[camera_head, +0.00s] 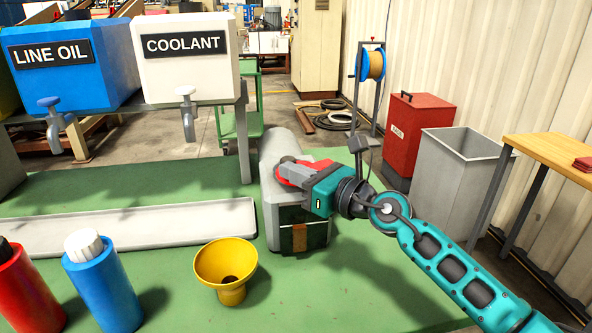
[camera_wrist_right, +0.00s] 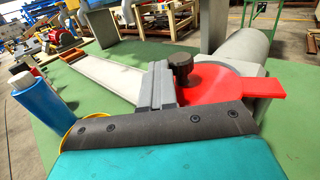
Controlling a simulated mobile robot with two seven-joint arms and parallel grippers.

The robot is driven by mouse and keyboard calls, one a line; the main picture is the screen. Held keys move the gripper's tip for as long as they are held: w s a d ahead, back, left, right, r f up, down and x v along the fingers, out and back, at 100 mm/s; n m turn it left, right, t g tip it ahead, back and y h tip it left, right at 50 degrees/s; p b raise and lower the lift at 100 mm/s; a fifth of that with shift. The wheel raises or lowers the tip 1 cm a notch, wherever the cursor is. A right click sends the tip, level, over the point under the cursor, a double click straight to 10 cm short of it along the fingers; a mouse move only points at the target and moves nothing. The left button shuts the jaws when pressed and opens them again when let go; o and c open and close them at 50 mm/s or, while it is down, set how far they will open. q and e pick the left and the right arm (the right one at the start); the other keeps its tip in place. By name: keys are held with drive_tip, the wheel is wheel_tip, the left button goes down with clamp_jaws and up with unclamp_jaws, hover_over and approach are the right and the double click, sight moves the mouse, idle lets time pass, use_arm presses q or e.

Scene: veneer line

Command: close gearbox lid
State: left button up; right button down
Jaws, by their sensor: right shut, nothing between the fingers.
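The gearbox is a grey body (camera_head: 275,215) standing on the green bench, and it also shows in the right wrist view (camera_wrist_right: 243,47). Its red round lid (camera_wrist_right: 215,84) with a flat tab lies roughly level over the top of the body. The lid (camera_head: 322,164) is partly covered by my right gripper in the head view. A dark knob (camera_wrist_right: 181,66) stands at the lid's edge. My right gripper (camera_head: 285,168) is shut and empty, its fingers (camera_wrist_right: 160,75) right beside the knob and lid. I cannot tell whether they touch, or whether the lid fully covers the opening. My left gripper is not in view.
A yellow funnel (camera_head: 226,264) stands close in front left of the gearbox. A long pale tray (camera_head: 130,228) lies to its left. Blue (camera_head: 103,290) and red (camera_head: 25,290) bottles stand at the near left. Oil and coolant tanks with taps (camera_head: 187,105) are behind.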

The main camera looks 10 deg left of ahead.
sight(282, 179)
drive_tip(key=shift+w+a+f, duration=0.15)
drive_tip(key=shift+w+a, duration=0.15)
drive_tip(key=shift+a, duration=0.15)
drive_tip(key=shift+w+a+b, duration=0.4)
drive_tip(key=shift+a+b, duration=0.15)
drive_tip(key=shift+b, duration=0.05)
drive_tip(key=shift+w+a+b, duration=0.35)
drive_tip(key=shift+a, duration=0.05)
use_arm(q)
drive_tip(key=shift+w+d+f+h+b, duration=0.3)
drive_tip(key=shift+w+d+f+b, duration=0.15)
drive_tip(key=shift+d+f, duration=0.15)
use_arm(e)
drive_tip(key=shift+w+a, duration=0.35)
drive_tip(key=shift+a, duration=0.05)
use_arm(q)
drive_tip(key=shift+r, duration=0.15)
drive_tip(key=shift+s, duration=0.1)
use_arm(e)
drive_tip(key=shift+s, duration=0.1)
